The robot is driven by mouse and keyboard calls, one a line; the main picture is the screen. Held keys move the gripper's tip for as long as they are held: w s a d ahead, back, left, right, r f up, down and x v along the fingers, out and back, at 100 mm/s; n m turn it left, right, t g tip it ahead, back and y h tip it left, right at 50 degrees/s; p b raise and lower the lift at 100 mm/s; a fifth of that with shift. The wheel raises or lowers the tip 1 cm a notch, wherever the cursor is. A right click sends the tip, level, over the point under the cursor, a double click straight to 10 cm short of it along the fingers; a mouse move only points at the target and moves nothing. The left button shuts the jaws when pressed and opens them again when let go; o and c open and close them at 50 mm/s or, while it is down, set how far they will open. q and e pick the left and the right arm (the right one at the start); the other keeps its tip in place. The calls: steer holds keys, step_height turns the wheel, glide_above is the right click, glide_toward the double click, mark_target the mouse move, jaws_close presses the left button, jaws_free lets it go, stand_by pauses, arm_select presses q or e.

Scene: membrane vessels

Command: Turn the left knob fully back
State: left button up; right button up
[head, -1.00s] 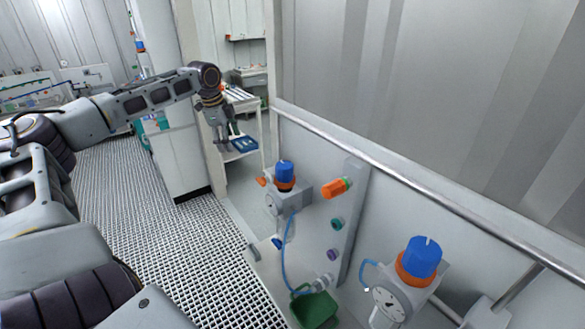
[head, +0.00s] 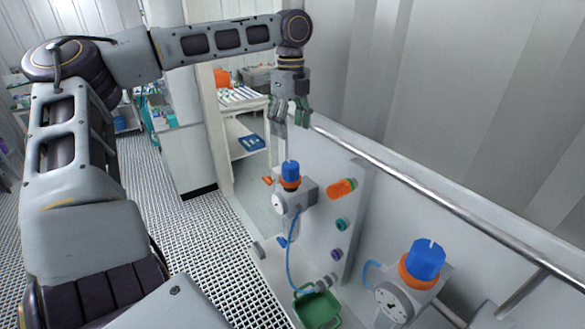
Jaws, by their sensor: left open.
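Two blue knobs with orange collars show in the head view. The left knob (head: 290,172) stands upright on a grey regulator with a small round gauge (head: 279,203), by the white panel. The right knob (head: 425,259) is nearer, on a second regulator with a larger gauge (head: 393,303). My left gripper (head: 290,124) points down with its fingers apart and empty. In the picture it hangs just above the left knob and does not touch it. I cannot tell the exact gap in depth. My right gripper is not in view.
A metal rail (head: 420,196) runs along the panel's top. An orange fitting (head: 342,187) and teal and purple ports sit right of the left regulator. A blue tube (head: 289,263) hangs down towards a green container (head: 318,308). A white trolley (head: 240,97) stands behind.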

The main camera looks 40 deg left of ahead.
mark_target(291, 164)
arm_select(q)
steer(key=shift+f, duration=0.1)
steer(key=shift+f+p, duration=0.85)
steer(key=shift+f, duration=6)
steer(key=c, duration=1)
